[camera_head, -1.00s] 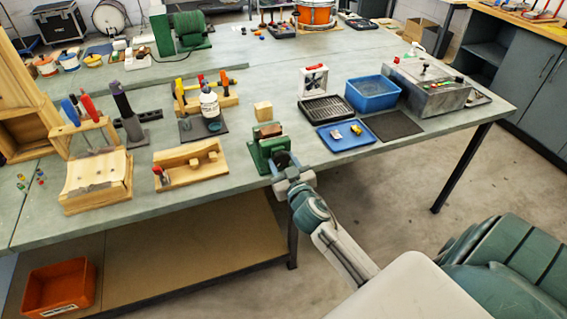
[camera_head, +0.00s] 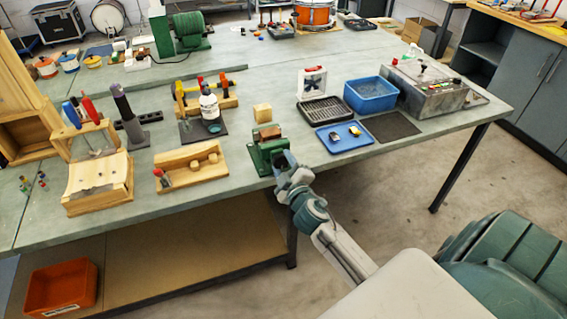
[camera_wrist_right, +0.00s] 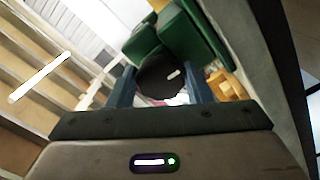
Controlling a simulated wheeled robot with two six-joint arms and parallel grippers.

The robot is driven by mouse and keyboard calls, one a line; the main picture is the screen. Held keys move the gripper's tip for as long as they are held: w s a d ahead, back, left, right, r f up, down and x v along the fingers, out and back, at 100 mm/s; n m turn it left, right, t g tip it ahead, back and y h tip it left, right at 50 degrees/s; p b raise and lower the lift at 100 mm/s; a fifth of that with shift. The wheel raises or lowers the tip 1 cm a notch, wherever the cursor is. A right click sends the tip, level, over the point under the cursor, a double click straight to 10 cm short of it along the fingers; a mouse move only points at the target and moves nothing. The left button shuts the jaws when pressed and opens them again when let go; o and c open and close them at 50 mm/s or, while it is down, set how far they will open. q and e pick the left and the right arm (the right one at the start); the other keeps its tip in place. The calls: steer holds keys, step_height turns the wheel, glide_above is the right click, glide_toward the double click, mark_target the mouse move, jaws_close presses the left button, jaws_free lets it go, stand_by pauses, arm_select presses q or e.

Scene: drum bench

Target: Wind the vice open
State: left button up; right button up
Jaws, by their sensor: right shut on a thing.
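The green vice (camera_head: 258,157) stands at the front edge of the bench, with a brown piece (camera_head: 267,132) at its top. My right gripper (camera_head: 284,165) is at the vice's front side, tilted. In the right wrist view, the blue fingers of my right gripper (camera_wrist_right: 162,88) are on either side of a dark round knob (camera_wrist_right: 157,75) in front of the vice's green body (camera_wrist_right: 182,33). They are shut on this knob. The width of the jaw gap cannot be told. My left gripper is not in view.
A wooden block (camera_head: 262,112) stands behind the vice. A wooden tray (camera_head: 190,168) is to its left and a blue tray (camera_head: 343,137) to its right. The floor in front is open.

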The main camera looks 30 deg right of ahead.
steer(key=n, duration=0.2)
steer(key=n+p, duration=0.1)
steer(key=n, duration=0.1)
steer(key=shift+r+n, duration=0.2)
steer(key=shift+n, duration=0.2)
steer(key=n+p, duration=0.2)
steer(key=n, duration=0.3)
steer(key=shift+r, duration=0.15)
steer(key=n+p, duration=0.2)
steer(key=n, duration=0.3)
steer(key=shift+r+n, duration=0.1)
steer(key=shift+n, duration=0.3)
steer(key=shift+n+p, duration=1.05)
steer(key=shift+n, duration=1.55)
steer(key=shift+w, duration=0.1)
steer(key=o, duration=0.8)
steer(key=shift+c, duration=0.2)
steer(key=shift+o, duration=1.1)
steer(key=shift+w, duration=0.1)
